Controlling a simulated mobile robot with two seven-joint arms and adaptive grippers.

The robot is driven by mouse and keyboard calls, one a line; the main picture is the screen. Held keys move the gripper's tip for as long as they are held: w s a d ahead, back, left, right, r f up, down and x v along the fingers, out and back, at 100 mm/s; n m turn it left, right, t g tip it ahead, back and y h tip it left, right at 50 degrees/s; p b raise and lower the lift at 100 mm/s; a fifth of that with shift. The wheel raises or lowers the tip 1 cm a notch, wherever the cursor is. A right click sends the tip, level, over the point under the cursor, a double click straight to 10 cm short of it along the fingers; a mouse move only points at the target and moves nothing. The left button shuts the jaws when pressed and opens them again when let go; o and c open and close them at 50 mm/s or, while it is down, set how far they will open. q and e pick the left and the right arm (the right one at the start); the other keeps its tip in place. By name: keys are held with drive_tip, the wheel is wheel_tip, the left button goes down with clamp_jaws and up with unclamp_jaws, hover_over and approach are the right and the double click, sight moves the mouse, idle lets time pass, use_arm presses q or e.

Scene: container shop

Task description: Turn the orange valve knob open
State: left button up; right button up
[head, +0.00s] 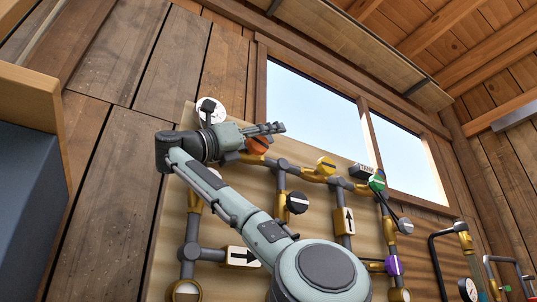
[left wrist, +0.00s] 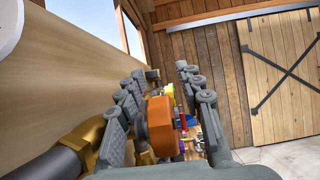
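The orange valve knob (head: 257,146) is on the pipework of the wall panel, partly hidden by my left gripper (head: 276,128) just above it in the head view. In the left wrist view the knob (left wrist: 160,126) is large and lies between the two fingers of my left gripper (left wrist: 166,78). The fingers are spread on either side of it. A gap shows between the knob and the right finger; contact at the left finger cannot be told. The knob's marking is not readable. My right gripper is not in view.
The wooden panel (head: 168,238) carries grey pipes and other knobs: yellow (head: 326,166), black (head: 297,203), green (head: 377,181) and purple (head: 393,265). A brass fitting (left wrist: 90,132) lies close beside the left finger. A sliding barn door (left wrist: 280,75) stands farther away.

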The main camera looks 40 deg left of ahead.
use_arm(q)
wheel_tip(320, 180, up, 10)
drive_tip(key=shift+f, duration=0.25)
